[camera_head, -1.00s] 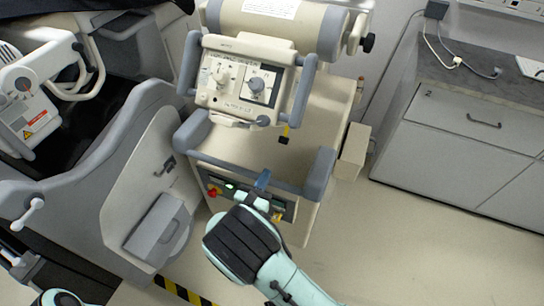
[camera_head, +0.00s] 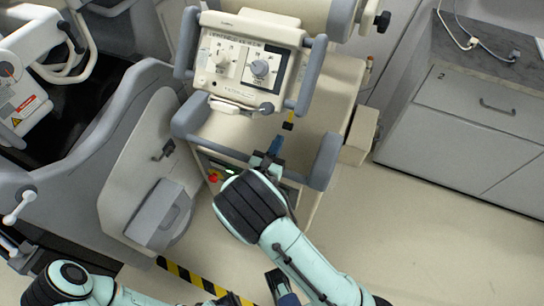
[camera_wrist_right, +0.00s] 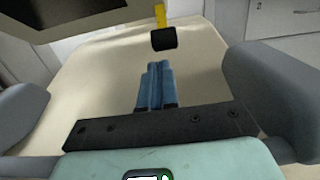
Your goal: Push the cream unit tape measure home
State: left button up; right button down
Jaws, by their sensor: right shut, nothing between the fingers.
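The cream unit (camera_head: 310,155) stands in the middle of the head view, with a knobbed control panel (camera_head: 245,62) above its flat top. The tape measure (camera_head: 289,126) shows as a short yellow strip with a black end, sticking out below the panel over the top. It also shows in the right wrist view (camera_wrist_right: 163,39), straight ahead of the fingers. My right gripper (camera_head: 276,145) is shut and empty, its blue fingertips (camera_wrist_right: 159,68) just short of the black end, with a small gap.
Grey bumper handles (camera_head: 325,160) flank the cream unit's front corners. A red knob (camera_head: 213,178) sits on its front panel. A grey-sided machine (camera_head: 120,150) stands close on the left. Grey cabinets (camera_head: 460,130) are on the right, with clear floor between.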

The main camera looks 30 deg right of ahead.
aim_at(284, 124)
jog(key=shift+w+d+r, duration=0.35)
jog(key=shift+d+r, duration=0.05)
jog(key=shift+r, duration=0.15)
jog(key=shift+r, duration=0.1)
jog(key=shift+w+d+r+p, duration=0.3)
jog(key=shift+d+r+p, duration=0.1)
jog(key=shift+r+p, duration=0.25)
jog(key=shift+w+d+r+p, duration=0.3)
jog(key=shift+d+r+p, duration=0.05)
jog(key=shift+r+p, duration=0.25)
jog(key=shift+w+d, duration=0.15)
jog(key=shift+f, duration=0.2)
